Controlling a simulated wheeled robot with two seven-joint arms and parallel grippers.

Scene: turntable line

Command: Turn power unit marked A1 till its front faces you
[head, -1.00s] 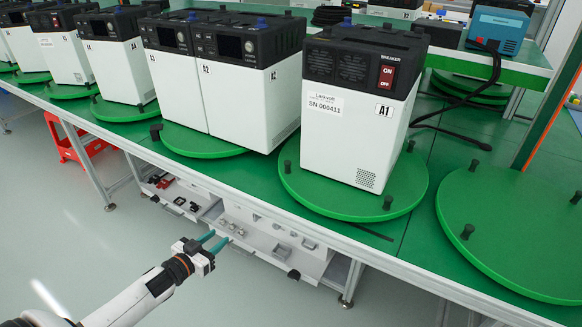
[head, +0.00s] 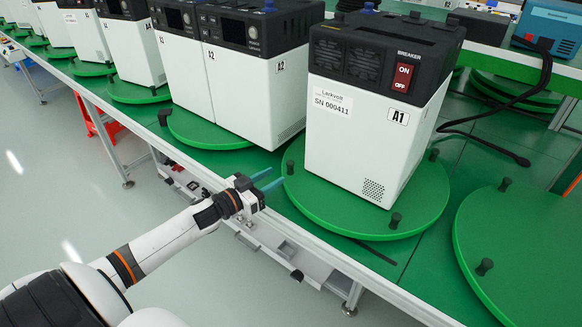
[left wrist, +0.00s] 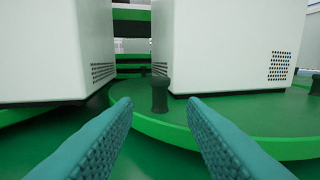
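Power unit A1 (head: 345,135) stands upright on its round green turntable (head: 425,205). It is a white box with a black top. One visible side bears vents and a serial label; the other bears the red breaker switch and the A1 tag. No screen shows on these sides. Black pegs stand on the turntable rim; the left one (head: 290,167) is near my left gripper (head: 270,180). In the left wrist view that peg (left wrist: 160,95) appears between the open teal fingertips (left wrist: 160,108), slightly beyond them. The fingers hold nothing. My right gripper is out of view.
An empty turntable (head: 530,250) with pegs lies at right. A black cable (head: 480,130) lies behind A1. The bench's metal front edge (head: 335,245) runs below my gripper.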

